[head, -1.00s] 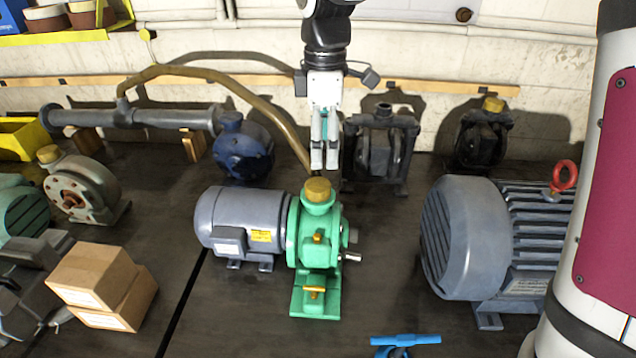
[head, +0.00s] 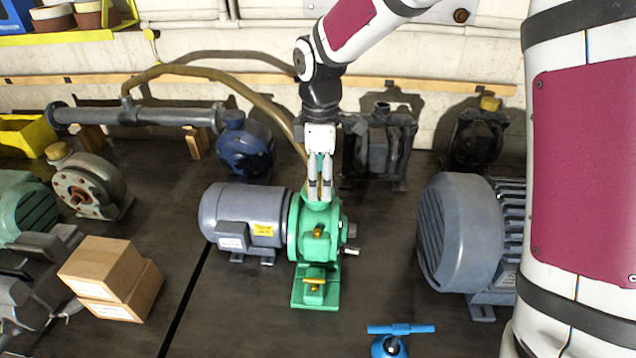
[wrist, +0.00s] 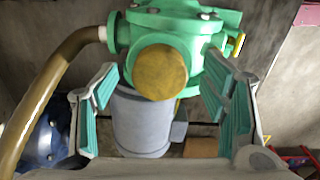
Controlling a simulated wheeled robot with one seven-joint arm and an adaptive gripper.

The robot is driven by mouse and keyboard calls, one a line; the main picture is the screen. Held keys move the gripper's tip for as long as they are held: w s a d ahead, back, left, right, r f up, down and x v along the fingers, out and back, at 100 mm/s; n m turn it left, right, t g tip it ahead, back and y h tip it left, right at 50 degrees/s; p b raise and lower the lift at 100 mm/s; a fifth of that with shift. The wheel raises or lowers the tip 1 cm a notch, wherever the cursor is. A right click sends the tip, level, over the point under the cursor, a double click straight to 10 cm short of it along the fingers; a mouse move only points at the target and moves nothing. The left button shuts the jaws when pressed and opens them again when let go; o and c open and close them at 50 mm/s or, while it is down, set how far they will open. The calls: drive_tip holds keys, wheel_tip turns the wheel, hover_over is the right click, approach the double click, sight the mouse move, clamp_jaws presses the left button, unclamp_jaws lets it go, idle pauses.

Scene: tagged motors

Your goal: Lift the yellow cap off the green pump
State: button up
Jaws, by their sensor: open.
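The green pump (head: 318,242) stands on the dark bench, joined to a grey motor on its left. It also shows in the wrist view (wrist: 160,38). Its round yellow cap (wrist: 160,72) sits on top of the pump in the wrist view, between the two open fingers and apart from both. In the head view my gripper (head: 319,194) points straight down over the pump's top, and its fingers hide most of the cap. My gripper is open and holds nothing; its green-padded fingers show at both sides of the wrist view (wrist: 160,112).
The grey motor (head: 240,216) is close on the left. A bronze pipe (head: 240,90) runs down beside my gripper. A black pump (head: 378,150) stands behind, a large grey motor (head: 465,235) to the right, and cardboard boxes (head: 105,270) front left. The bench in front of the pump is mostly clear.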

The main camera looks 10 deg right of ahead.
sight(320, 184)
drive_tip(key=c, duration=0.8)
drive_tip(key=shift+c, duration=0.2)
drive_tip(key=shift+r, duration=0.1)
drive_tip(key=shift+w+r, duration=0.1)
drive_tip(key=shift+r, duration=0.45)
drive_tip(key=shift+s+r+b, duration=0.25)
drive_tip(key=shift+s+r, duration=0.05)
drive_tip(key=shift+r, duration=0.3)
drive_tip(key=shift+s+r+b, duration=0.25)
drive_tip(key=shift+s+r, duration=0.05)
drive_tip(key=shift+r, duration=0.3)
drive_tip(key=s+r+p, duration=0.1)
drive_tip(key=s+r, duration=0.1)
drive_tip(key=s, duration=0.5)
drive_tip(key=s+a+r+p, duration=0.1)
drive_tip(key=s+r, duration=0.1)
drive_tip(key=s, duration=0.6)
drive_tip(key=shift+a+r, duration=0.2)
drive_tip(key=shift+a, duration=0.1)
